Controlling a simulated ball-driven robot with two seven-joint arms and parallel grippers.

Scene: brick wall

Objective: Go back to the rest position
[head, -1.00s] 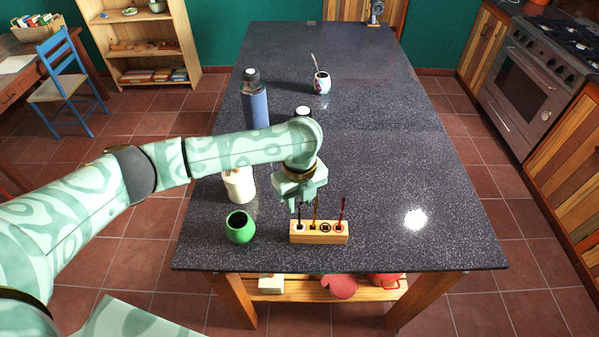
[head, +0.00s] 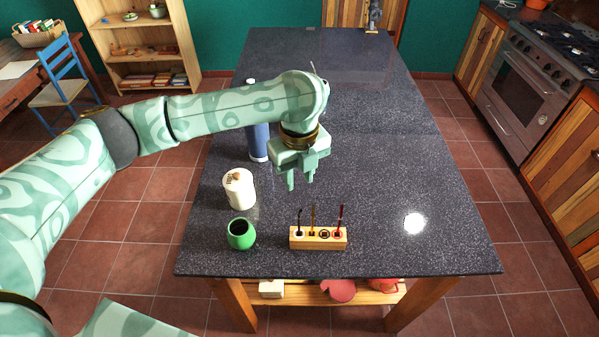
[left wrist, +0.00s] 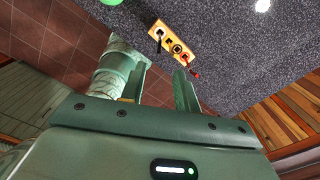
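My left gripper (head: 299,181) hangs over the dark speckled table (head: 400,170), fingers pointing down, above and behind the wooden holder (head: 318,243). In the left wrist view its two fingers (left wrist: 160,92) stand apart with nothing between them. It is open and empty. The holder has thin dark, brown and red sticks standing in it; one hole looks empty. It also shows in the left wrist view (left wrist: 172,42), beyond the fingers and apart from them. My right gripper is not in view.
A green cup (head: 241,235) and a white canister (head: 238,190) stand left of the holder. A blue bottle (head: 258,143) stands behind, partly hidden by my left arm. The table's right side is clear. A stove (head: 525,85) stands at the right.

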